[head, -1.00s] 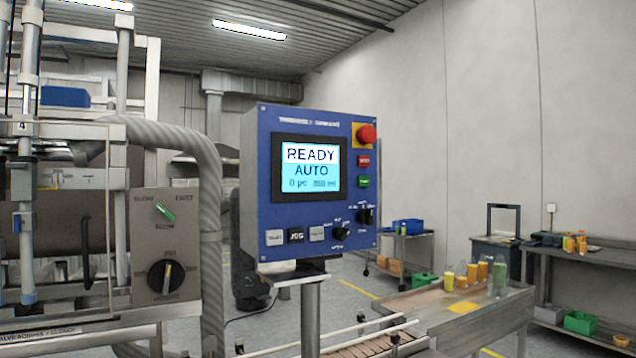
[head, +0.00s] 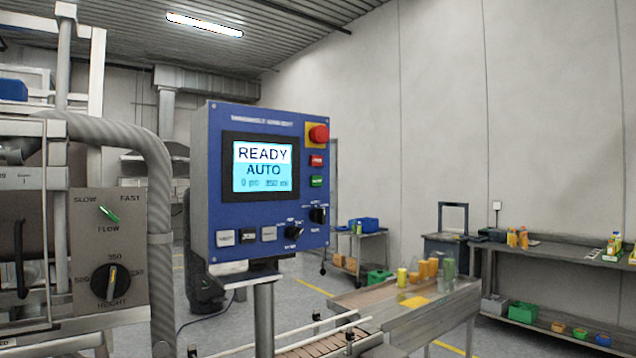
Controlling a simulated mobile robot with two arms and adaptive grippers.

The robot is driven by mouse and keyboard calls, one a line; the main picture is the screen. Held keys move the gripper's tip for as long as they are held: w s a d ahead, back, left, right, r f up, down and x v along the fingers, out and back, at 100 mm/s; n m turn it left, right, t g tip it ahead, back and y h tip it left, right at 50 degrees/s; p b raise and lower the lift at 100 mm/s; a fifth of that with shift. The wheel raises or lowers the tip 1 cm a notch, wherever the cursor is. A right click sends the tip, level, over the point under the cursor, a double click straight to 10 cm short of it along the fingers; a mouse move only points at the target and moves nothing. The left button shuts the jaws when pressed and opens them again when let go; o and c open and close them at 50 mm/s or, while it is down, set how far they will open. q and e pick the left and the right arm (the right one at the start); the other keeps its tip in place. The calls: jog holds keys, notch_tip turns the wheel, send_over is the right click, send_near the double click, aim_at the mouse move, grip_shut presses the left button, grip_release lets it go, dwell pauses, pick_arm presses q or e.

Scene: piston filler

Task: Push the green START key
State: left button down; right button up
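The panel's screen (head: 262,167) reads READY and AUTO, with a smaller line of counts below. Neither of my grippers shows in the head view.
Left of the panel stands the filler machine with a grey plate of FLOW and HEIGHT knobs (head: 111,283) and a ribbed hose (head: 160,220). A conveyor (head: 325,338) runs below right. A bench (head: 560,259) stands along the right wall.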

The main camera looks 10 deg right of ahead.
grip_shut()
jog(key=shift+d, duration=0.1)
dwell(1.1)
